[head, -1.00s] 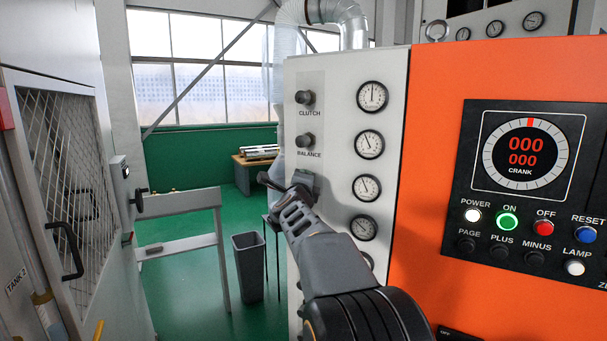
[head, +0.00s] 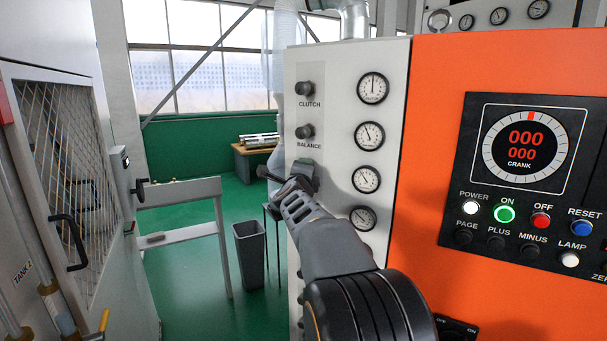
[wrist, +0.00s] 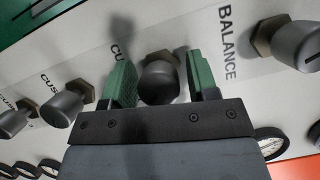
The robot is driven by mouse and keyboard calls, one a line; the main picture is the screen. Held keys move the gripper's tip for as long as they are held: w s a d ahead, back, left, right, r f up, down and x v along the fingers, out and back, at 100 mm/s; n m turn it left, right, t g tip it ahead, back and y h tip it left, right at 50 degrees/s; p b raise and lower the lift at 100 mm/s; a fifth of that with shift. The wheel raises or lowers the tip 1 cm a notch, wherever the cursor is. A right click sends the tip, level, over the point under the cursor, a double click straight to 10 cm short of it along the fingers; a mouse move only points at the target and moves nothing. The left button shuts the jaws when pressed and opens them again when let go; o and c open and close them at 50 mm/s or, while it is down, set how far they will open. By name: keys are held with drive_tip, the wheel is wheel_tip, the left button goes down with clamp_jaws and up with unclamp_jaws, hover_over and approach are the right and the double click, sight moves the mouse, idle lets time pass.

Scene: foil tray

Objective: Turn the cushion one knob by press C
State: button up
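The white control panel (head: 336,75) faces me. My gripper (head: 290,178) is at its left column of knobs, just below the BALANCE label. In the wrist view my gripper (wrist: 163,82) is open, its two green fingers on either side of a dark round knob (wrist: 160,82). The left finger is very near the knob; a thin gap shows at the right finger. That knob's label starts with "CU" and is partly covered by the left finger. In the head view my gripper hides the knob. No press letter can be read.
The BALANCE knob (head: 305,132) and CLUTCH knob (head: 305,88) are above my gripper. Several gauges (head: 366,179) run down the panel's right side. More CU-labelled knobs (wrist: 62,105) lie left in the wrist view. An orange cabinet (head: 430,150) stands to the right.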

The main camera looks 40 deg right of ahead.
drive_tip(key=shift+o, duration=0.3)
drive_tip(key=shift+s+a, duration=0.1)
drive_tip(key=shift+s+a, duration=0.2)
drive_tip(key=b+v, duration=0.2)
drive_tip(key=v, duration=1.1)
drive_tip(key=shift+f, duration=0.1)
idle(1.9)
